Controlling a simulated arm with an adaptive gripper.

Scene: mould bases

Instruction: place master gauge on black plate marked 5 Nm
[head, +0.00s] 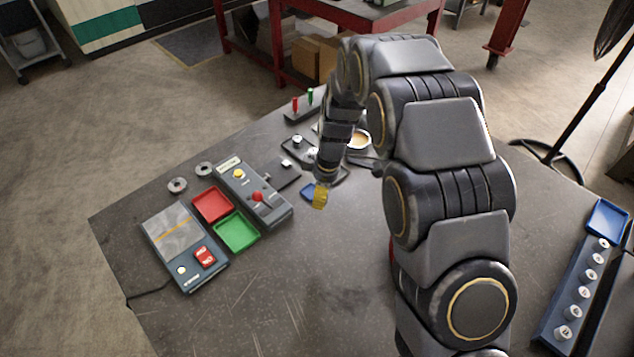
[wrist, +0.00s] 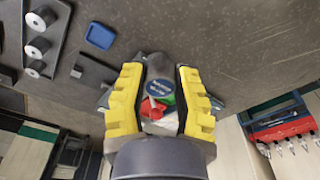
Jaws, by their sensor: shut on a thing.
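My gripper (head: 320,197) has yellow fingers and hangs above the table near its middle. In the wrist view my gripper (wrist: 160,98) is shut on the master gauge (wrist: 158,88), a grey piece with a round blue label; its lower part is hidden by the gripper. A small black plate (head: 284,178) lies on the table left of my gripper, and it also shows in the wrist view (wrist: 97,72), apart from the held gauge. A small light knob sits at its edge. I cannot read any 5 Nm marking.
A rack (wrist: 40,42) with white cylinders stands beyond the plate. A switch box (head: 254,192), red tray (head: 212,204) and green tray (head: 237,233) lie to the left.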

